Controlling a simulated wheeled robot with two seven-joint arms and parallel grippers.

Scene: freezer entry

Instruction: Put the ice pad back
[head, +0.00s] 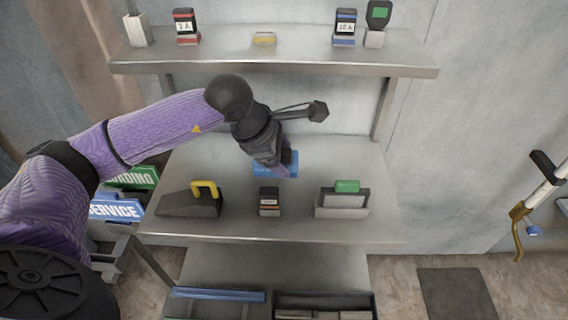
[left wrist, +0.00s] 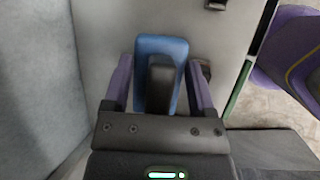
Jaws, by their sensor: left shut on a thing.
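The ice pad appears as a blue, rounded block with a dark middle in the left wrist view (left wrist: 160,47). In the head view, the blue pad (head: 261,171) is partly hidden under my left gripper (head: 276,168), at the middle shelf (head: 240,225). My left gripper is shut on the pad, with one purple finger on each side of it. I cannot tell whether the pad touches the shelf. My right gripper is not in view.
On the middle shelf are a grey wedge with a yellow handle (head: 206,188), a small dark block (head: 269,202) and a green-topped frame (head: 346,187). The upper shelf (head: 270,55) overhangs behind and holds several small items. Bins stand below. The shelf's right end looks clear.

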